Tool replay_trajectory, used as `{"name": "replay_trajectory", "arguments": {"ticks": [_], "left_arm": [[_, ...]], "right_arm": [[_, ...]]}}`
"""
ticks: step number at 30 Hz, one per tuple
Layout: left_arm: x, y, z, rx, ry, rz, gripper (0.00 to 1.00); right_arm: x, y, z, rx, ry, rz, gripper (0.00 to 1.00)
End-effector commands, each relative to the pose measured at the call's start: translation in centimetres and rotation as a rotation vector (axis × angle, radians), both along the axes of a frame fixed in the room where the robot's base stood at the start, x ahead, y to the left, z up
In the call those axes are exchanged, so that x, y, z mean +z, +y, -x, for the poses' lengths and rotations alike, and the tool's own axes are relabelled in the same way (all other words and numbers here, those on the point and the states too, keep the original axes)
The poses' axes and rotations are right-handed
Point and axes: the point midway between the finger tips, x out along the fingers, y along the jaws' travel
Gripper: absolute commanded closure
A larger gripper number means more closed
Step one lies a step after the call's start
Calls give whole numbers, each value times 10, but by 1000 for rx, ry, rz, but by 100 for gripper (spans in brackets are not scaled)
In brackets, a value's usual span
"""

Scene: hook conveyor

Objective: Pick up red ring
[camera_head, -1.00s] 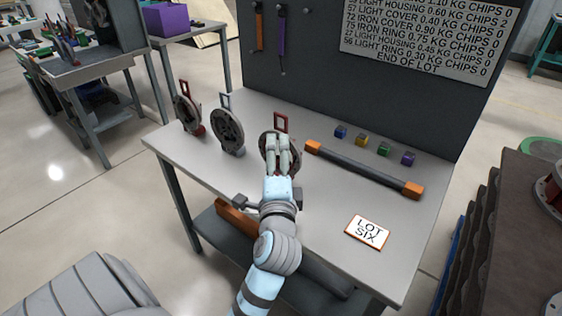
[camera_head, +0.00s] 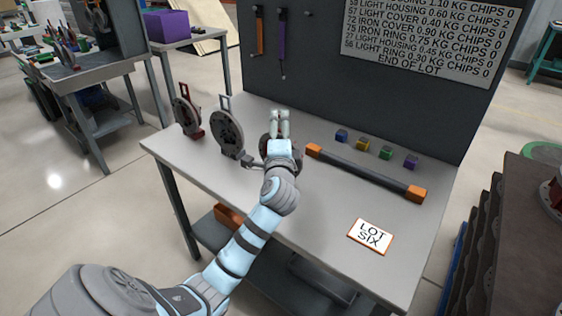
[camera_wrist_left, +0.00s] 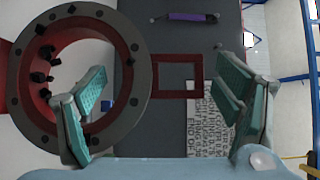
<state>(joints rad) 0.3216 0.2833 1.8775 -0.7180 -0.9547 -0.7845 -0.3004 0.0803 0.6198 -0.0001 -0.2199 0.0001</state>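The red ring (camera_wrist_left: 135,65), a dark grey round flange with a red inner face, fills the left of the left wrist view. Its square red handle (camera_wrist_left: 178,57) sticks out to the right, between the finger pads. In the head view the ring (camera_head: 264,146) stands upright on the table, mostly hidden behind my left gripper (camera_head: 280,124), and its handle is hidden. In the wrist view my left gripper (camera_wrist_left: 160,80) is open, its pads on either side of the handle with gaps showing. My right gripper is not in view.
Two similar round parts stand to the left, one with a red handle (camera_head: 183,91) and one with a grey handle (camera_head: 225,104). A dark bar with orange ends (camera_head: 365,174), several small cubes (camera_head: 362,145) and a LOT SIX card (camera_head: 370,236) lie right. A grey panel (camera_head: 310,65) rises behind.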

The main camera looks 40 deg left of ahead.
Motion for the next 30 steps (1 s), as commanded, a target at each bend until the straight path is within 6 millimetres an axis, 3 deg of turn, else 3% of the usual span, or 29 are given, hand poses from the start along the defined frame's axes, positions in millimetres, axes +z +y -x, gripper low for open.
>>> {"name": "replay_trajectory", "arguments": {"ticks": [2,13,23,26,30], "left_arm": [[0,0,0,0,0,0,36],[-2,0,0,1,5,2,96],[3,0,0,0,4,2,96],[14,0,0,1,2,3,96],[43,0,0,0,-3,0,97]], "right_arm": [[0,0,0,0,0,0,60],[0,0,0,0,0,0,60],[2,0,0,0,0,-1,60],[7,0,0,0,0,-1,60],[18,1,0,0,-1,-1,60]]}}
